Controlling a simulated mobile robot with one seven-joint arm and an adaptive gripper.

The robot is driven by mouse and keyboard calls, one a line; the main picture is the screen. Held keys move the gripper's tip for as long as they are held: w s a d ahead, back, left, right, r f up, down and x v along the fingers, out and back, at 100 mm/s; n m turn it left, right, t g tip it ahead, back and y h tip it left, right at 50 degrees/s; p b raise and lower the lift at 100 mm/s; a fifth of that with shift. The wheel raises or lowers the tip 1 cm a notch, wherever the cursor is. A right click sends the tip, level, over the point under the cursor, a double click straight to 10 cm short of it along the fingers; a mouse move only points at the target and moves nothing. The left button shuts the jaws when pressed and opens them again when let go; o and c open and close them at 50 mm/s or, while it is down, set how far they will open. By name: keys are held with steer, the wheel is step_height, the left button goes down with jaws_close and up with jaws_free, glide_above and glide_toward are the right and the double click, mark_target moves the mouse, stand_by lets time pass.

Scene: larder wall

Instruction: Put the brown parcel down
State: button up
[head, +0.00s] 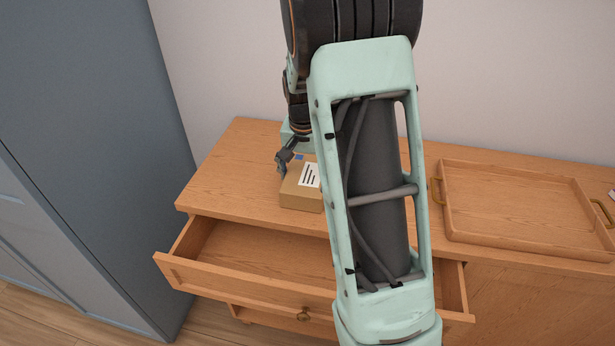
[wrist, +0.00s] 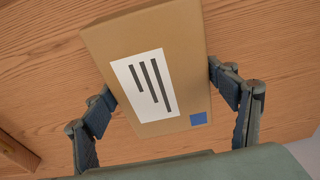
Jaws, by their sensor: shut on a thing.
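The brown parcel (head: 293,198) is a small box with a white label with dark bars and a blue square on its upper face. In the head view it is over the left part of the wooden cabinet top (head: 240,158), near the front edge and behind the open drawer. I cannot tell whether it touches the top. My gripper (wrist: 161,82) is shut on the parcel (wrist: 190,50), one finger against each side. In the head view only one finger shows clearly, and my arm hides the parcel's right side.
The open drawer (head: 240,248) below the front edge looks empty where it shows. A wooden tray (head: 520,237) with brass handles stands right of my arm. A tall blue-grey cupboard (head: 85,120) is at the left. The cabinet top left of the parcel is bare.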

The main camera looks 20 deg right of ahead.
mark_target(305, 179)
steer(key=shift+f, duration=0.15)
steer(key=o, duration=1.5)
step_height(305, 179, up, 12)
steer(key=s+a, duration=0.1)
steer(key=shift+s, duration=0.3)
